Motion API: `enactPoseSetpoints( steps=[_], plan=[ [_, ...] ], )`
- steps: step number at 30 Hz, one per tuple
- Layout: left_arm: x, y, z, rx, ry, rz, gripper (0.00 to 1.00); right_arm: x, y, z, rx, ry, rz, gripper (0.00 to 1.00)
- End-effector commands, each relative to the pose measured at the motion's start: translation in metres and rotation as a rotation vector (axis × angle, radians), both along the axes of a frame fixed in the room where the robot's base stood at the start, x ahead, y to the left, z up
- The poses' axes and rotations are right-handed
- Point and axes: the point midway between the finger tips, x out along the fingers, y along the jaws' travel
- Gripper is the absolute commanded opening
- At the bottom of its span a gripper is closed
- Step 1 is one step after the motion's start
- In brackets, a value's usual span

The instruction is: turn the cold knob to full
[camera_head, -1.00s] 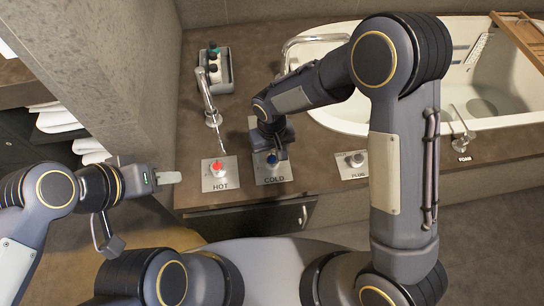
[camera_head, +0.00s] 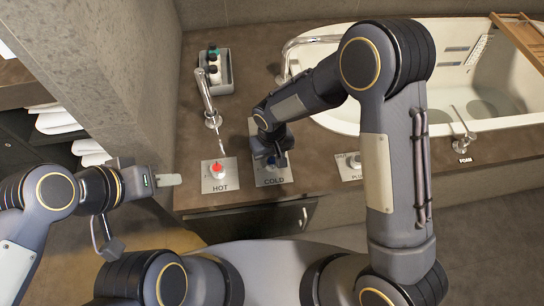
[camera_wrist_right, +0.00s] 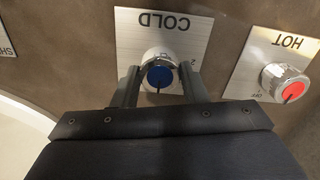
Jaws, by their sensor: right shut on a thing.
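The cold knob (camera_wrist_right: 160,78) is a silver dial with a blue cap on a metal plate marked COLD (camera_head: 273,181). My right gripper (camera_wrist_right: 163,85) is around it, with one finger on each side, shut on the knob. A dark pointer line on the blue cap points toward the gripper body in the right wrist view. In the head view my right gripper (camera_head: 273,158) hides most of the knob. My left gripper (camera_head: 168,180) is off to the left of the counter, away from the knobs; its finger gap is not clear.
The red-capped hot knob (camera_head: 217,170) stands just left of the cold plate. The plug knob (camera_head: 354,161) is to the right, partly behind my right arm. A faucet (camera_head: 207,98), a bottle caddy (camera_head: 222,78) and the bathtub (camera_head: 345,120) lie behind.

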Motion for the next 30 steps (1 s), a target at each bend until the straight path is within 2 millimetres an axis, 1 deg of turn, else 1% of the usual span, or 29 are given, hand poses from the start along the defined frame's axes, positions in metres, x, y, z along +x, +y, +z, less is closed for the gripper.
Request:
enactPoseSetpoints(
  steps=[5, 11, 17, 30],
  plan=[
    [0.0000, 0.0000, -0.0009, 0.000, 0.000, 0.000, 0.36, 0.0000, -0.0001, 0.0000, 0.000, 0.000, 0.031, 0.16],
    [0.0000, 0.0000, -0.0033, 0.000, 0.000, 0.000, 0.36, 0.0000, -0.0003, -0.0003, 0.001, 0.001, 0.129, 0.16],
    [0.0000, 0.0000, -0.0063, 0.000, 0.000, 0.000, 0.36, 0.0002, 0.0000, -0.0001, 0.001, -0.001, 0.296, 0.16],
    [0.0000, 0.0000, -0.0091, 0.000, 0.000, 0.000, 0.36, 0.0001, 0.0000, 0.0005, 0.001, -0.001, 0.716, 0.16]
  ],
)
